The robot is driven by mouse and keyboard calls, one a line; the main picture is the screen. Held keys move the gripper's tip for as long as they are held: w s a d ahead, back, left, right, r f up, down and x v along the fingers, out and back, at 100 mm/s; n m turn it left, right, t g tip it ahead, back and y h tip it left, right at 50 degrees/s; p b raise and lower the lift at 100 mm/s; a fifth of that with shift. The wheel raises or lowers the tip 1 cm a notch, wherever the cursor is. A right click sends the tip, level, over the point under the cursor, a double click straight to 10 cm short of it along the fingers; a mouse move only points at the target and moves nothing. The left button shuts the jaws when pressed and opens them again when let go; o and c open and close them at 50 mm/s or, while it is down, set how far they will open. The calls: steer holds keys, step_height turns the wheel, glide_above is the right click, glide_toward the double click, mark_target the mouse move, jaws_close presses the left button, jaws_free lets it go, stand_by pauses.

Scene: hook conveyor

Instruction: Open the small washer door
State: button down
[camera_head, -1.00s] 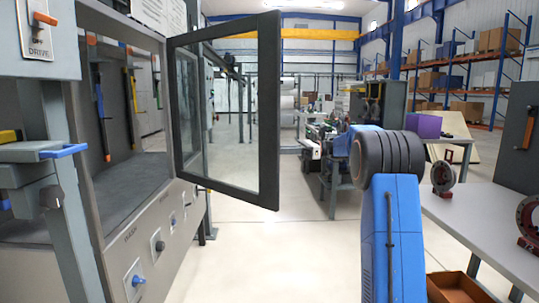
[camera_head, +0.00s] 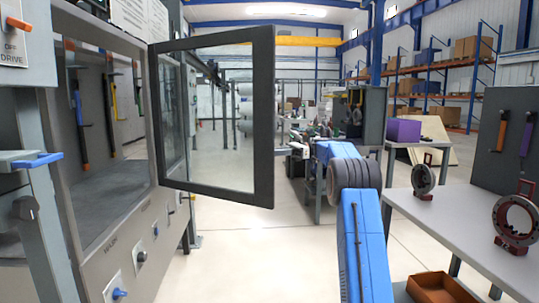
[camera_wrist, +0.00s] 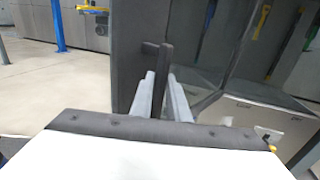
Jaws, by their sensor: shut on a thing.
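The small washer door (camera_head: 264,115) is a glass pane in a dark frame. It stands swung out from the grey washer cabinet (camera_head: 95,240), whose chamber is open to the left. In the wrist view the dark door frame (camera_wrist: 130,50) stands upright ahead of me. My gripper (camera_wrist: 161,82) is shut on the dark door handle (camera_wrist: 157,48), with one grey finger on each side. The gripper is out of sight in the head view, where only my blue arm shows.
A grey table (camera_head: 450,225) with round flanged parts stands at the right. An orange-brown bin (camera_head: 437,289) is low beside it. A post with a blue-tipped lever (camera_head: 38,160) is at the near left. Bare floor (camera_head: 235,260) lies between cabinet and table.

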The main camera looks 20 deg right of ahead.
mark_target(270, 128)
steer(key=c, duration=1.8)
jaws_free()
step_height(270, 128, up, 10)
